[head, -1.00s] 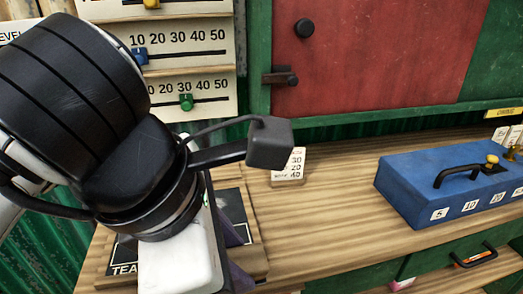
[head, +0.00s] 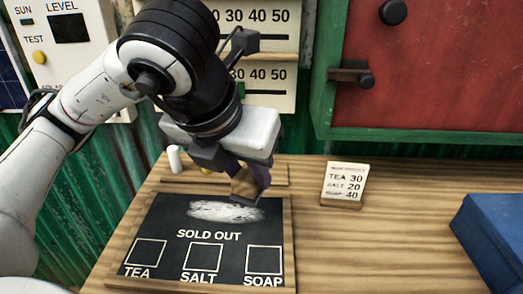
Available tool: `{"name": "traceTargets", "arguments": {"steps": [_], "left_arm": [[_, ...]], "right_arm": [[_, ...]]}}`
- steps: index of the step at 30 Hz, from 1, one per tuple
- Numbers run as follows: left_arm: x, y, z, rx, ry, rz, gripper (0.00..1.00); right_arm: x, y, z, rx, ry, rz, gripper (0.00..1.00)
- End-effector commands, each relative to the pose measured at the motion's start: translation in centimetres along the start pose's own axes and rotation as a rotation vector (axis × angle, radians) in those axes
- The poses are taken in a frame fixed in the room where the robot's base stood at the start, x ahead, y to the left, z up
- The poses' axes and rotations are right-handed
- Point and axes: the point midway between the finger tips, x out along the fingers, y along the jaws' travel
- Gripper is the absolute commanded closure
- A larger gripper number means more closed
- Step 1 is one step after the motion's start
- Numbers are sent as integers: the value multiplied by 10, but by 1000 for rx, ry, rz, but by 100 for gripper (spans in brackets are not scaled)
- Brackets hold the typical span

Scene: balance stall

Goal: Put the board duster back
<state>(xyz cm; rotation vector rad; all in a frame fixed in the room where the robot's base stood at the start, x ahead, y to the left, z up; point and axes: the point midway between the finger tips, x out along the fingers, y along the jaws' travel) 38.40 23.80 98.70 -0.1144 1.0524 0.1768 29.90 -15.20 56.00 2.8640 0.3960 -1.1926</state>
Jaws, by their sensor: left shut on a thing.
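My left gripper (head: 248,184) comes in from the upper left and points down over the back right part of the chalkboard (head: 172,222). It is shut on a small brown block, apparently the board duster (head: 242,183), mostly hidden by the fingers. The duster is at the board's back edge by the wooden ledge (head: 280,172); I cannot tell whether it touches either. The board reads SOLD OUT above empty boxes for TEA, SALT and SOAP, with a white chalk smear (head: 225,211) near its top. My right gripper is out of view.
A white chalk stick (head: 174,159) stands on the ledge's left end. A price card (head: 344,184) stands right of the board. A blue box (head: 492,240) is at the right edge. The wooden counter (head: 380,235) between them is clear. Slider panels and a red door (head: 430,70) rise behind.

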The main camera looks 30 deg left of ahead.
Motion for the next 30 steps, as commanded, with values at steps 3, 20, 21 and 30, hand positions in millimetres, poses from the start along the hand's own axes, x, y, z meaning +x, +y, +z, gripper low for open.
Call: {"name": "traceTargets", "arguments": {"steps": [3, 20, 21, 30], "left_arm": [[20, 12, 25, -8, 4, 0, 90], [76, 44, 95, 2, -1, 1, 90], [78, 44, 94, 2, -1, 1, 90], [115, 45, 71, 3, 1, 1, 90]], "right_arm": [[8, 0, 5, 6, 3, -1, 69], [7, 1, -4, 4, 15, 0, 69], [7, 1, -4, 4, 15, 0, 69], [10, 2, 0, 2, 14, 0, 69]]}}
